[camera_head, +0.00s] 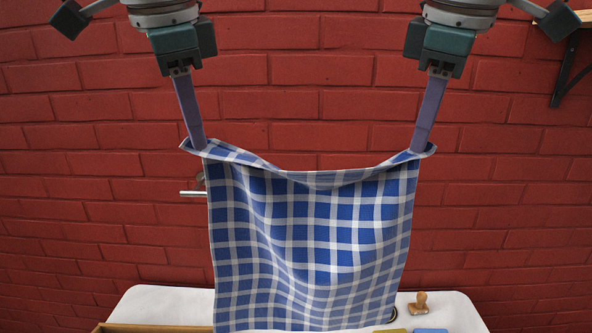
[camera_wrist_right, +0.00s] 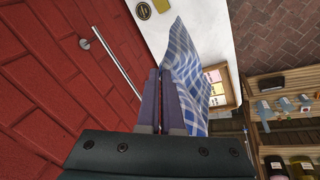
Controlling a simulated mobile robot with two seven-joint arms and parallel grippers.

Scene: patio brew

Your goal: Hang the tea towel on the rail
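The blue and white checked tea towel (camera_head: 315,245) hangs spread out between my two grippers, its top edge sagging in the middle. My left gripper (camera_head: 195,143) is shut on its upper left corner. My right gripper (camera_head: 420,145) is shut on its upper right corner; in the right wrist view the towel (camera_wrist_right: 188,65) comes out from between the fingers (camera_wrist_right: 165,85). The metal rail (camera_head: 193,194) is on the brick wall; in the head view only its left end shows and the towel hides the rest. The rail also runs along the wall in the right wrist view (camera_wrist_right: 115,65).
A white table (camera_head: 165,300) stands below the towel against the red brick wall (camera_head: 300,85). It bears a wooden tamper (camera_head: 418,302), a wooden tray edge (camera_head: 150,328) and small blue and yellow items. A shelf bracket (camera_head: 568,65) is at upper right.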

